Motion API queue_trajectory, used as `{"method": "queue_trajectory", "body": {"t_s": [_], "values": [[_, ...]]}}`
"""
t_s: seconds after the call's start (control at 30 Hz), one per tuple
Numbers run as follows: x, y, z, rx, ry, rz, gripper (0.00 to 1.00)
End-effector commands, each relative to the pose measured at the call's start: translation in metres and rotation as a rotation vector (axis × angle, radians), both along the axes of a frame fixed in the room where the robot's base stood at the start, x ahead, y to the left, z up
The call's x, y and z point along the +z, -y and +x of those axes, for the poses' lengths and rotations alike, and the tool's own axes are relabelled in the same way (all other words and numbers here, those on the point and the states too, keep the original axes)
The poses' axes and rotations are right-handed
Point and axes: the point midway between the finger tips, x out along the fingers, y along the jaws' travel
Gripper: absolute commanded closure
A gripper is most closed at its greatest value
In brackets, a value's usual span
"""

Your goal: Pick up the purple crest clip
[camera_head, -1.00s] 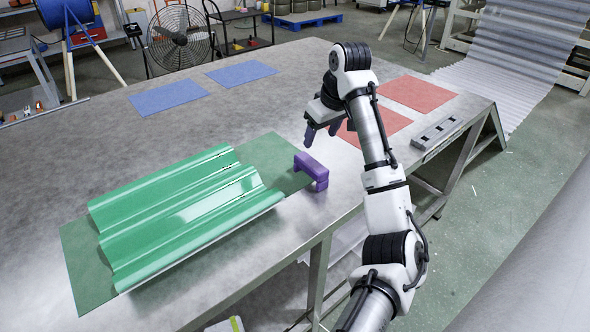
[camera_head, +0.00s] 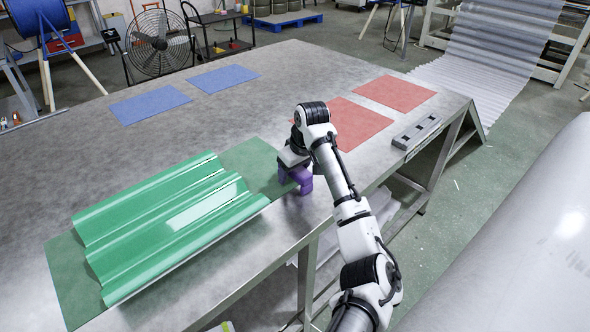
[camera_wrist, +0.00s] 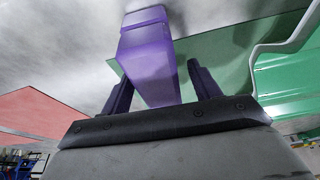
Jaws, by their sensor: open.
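The purple crest clip (camera_head: 303,185) stands on the metal table at the right end of the green mat, partly hidden by my gripper in the head view. In the wrist view the clip (camera_wrist: 147,62) rises between and beyond the two dark fingers. My gripper (camera_wrist: 160,78) is open, with one finger on each side of the clip in that view. In the head view my gripper (camera_head: 291,172) is right over the clip. I cannot tell whether the fingers touch it.
A green corrugated sheet (camera_head: 165,220) lies on the green mat (camera_head: 258,160) left of the clip. Red mats (camera_head: 396,93) and a grey slotted block (camera_head: 416,132) lie to the right. Blue mats (camera_head: 150,104) lie at the back. The table's front edge is close to the clip.

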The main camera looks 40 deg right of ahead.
Motion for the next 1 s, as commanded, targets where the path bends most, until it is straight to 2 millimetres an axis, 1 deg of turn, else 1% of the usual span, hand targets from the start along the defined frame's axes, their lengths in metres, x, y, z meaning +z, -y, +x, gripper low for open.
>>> {"method": "queue_trajectory", "body": {"t_s": [0.1,0.3,0.6,0.7,1.0], "values": [[-0.0065,0.0,0.0019,0.0,0.0,0.0,0.38],[-0.0071,-0.0001,0.0022,0.0,0.0,0.0,0.38],[-0.0068,-0.0001,0.0022,0.0,0.001,0.0,0.77],[-0.0064,-0.0001,0.0023,0.001,0.001,-0.001,0.89],[-0.0036,0.0,0.0025,0.001,0.002,-0.001,0.89]]}}
